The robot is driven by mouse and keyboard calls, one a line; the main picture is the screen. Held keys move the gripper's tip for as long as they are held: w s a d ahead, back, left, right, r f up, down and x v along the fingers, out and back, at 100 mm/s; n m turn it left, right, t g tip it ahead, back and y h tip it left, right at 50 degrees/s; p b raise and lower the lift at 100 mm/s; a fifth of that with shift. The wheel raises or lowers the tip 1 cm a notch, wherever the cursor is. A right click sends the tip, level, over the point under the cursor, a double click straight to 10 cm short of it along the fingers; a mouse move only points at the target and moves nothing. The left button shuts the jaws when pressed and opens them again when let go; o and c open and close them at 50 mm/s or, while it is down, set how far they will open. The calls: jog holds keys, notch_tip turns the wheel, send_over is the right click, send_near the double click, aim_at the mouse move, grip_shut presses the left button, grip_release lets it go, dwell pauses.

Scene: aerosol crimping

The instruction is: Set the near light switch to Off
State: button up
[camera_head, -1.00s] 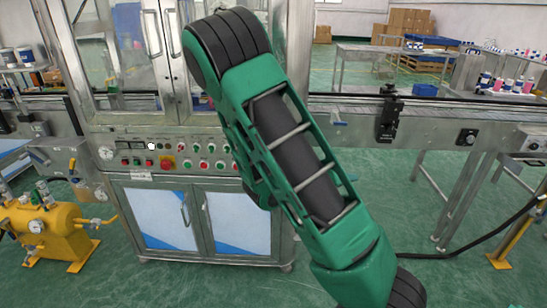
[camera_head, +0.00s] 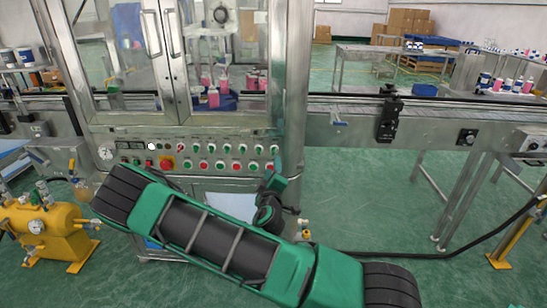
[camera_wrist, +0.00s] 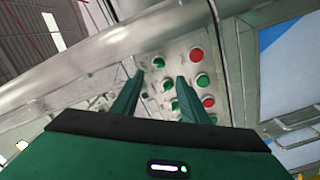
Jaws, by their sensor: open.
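The control panel (camera_head: 128,150) spans the front of the machine above its lower cabinet doors. A green button (camera_wrist: 158,62) shows between the fingertips. A red button (camera_wrist: 196,54) and a green button (camera_wrist: 202,80) lie to their right. In the head view, my gripper is at the panel's right end.
Glass machine doors (camera_head: 135,55) rise above the panel. A conveyor (camera_head: 345,115) runs off to the right. A yellow tank with gauges (camera_head: 48,228) stands at the left. A black cable (camera_head: 440,250) crosses the lower right. The floor under the conveyor is mostly clear.

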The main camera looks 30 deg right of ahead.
aim_at(274, 153)
jog(key=x, duration=0.9)
jog(key=shift+w+d, duration=0.15)
jog(key=shift+d, duration=0.1)
jog(key=shift+c, duration=0.6)
